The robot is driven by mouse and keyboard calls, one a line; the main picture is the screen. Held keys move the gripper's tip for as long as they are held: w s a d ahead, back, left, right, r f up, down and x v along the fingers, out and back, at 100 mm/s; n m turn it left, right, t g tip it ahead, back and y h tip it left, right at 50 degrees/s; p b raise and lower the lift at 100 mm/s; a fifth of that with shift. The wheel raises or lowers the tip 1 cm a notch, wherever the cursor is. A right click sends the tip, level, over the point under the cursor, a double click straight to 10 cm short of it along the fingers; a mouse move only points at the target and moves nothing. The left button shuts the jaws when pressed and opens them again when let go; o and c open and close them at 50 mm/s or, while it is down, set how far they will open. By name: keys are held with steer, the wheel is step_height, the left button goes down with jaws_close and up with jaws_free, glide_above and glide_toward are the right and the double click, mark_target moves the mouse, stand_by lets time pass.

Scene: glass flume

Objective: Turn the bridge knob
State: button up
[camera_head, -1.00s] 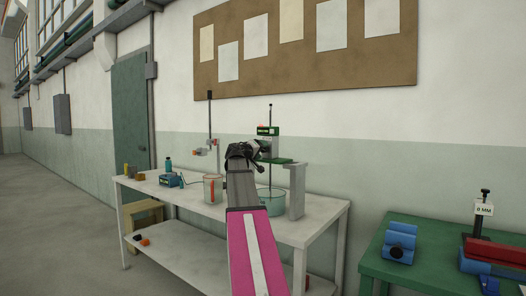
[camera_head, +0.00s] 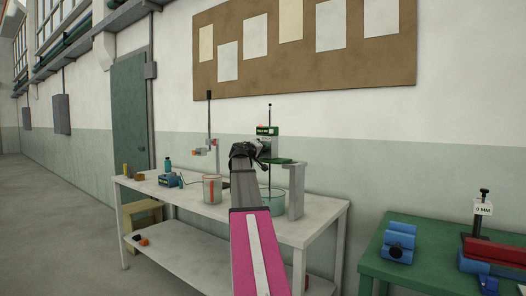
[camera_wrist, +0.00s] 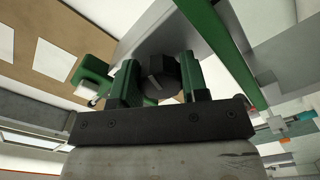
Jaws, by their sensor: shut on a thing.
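The bridge knob (camera_wrist: 160,76) is dark and faceted, with a pale line on its face. It sits between the two green fingers of my gripper (camera_wrist: 157,80) in the wrist view, and the fingers are shut on it. In the head view my gripper (camera_head: 245,152) is at the green and grey bridge stand (camera_head: 294,186) on the white table. The knob itself is hidden there behind my gripper and arm. A small dark green sign (camera_head: 267,131) with pale lettering, too small to read surely, shows just above.
A glass vessel (camera_head: 273,199) stands under the bridge and a beaker with a red strip (camera_head: 212,190) to its left. A thin upright stand (camera_head: 209,120) rises behind. A green table (camera_head: 412,276) with blue and red clamps is at the right. A corkboard (camera_head: 370,68) hangs above.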

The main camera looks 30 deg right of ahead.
steer(key=shift+n, duration=0.7)
steer(key=o, duration=0.9)
steer(key=shift+o, duration=0.2)
steer(key=shift+a, duration=0.1)
steer(key=v, duration=1)
steer(key=shift+s+a, duration=0.15)
steer(key=shift+a, duration=0.2)
